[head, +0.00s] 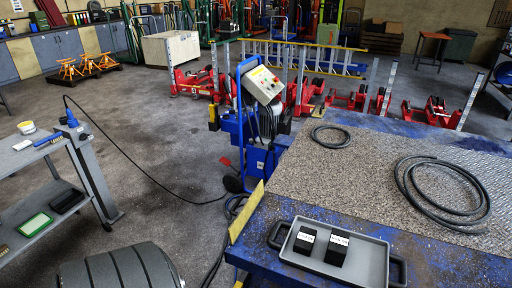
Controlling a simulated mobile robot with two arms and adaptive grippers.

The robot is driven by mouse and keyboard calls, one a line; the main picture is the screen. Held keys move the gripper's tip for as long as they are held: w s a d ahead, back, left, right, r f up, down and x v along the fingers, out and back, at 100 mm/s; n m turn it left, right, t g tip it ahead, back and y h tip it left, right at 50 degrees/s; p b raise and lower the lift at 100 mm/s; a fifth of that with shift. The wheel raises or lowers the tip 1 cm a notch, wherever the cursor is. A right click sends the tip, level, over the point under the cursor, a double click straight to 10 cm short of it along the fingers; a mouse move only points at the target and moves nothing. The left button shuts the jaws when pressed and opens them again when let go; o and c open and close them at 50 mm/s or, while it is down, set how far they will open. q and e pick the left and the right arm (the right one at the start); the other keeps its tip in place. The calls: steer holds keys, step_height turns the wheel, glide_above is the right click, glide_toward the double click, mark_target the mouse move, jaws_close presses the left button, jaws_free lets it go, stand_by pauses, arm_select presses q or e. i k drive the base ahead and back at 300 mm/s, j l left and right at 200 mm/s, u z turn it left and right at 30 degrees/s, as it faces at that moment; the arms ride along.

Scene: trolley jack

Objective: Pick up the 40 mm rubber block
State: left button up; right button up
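Two black blocks with white labels on top lie in a grey tray (374,262) on the blue table at lower right. The left block (302,244) looks smaller; the right block (336,253) stands beside it with a small gap. The labels are too small to read surely, so I cannot tell which block is the 40 mm one. Neither of my grippers is in view, and nothing is touching the blocks.
The tray has dark handles at both ends. Black hoses (440,191) lie coiled on the table's speckled top (360,170). A blue machine with a control box (262,84) stands behind the table. A grey cart (22,158) stands left, with open floor (165,190) between.

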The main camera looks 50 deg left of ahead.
mark_target(304, 242)
steer(key=u, duration=1.15)
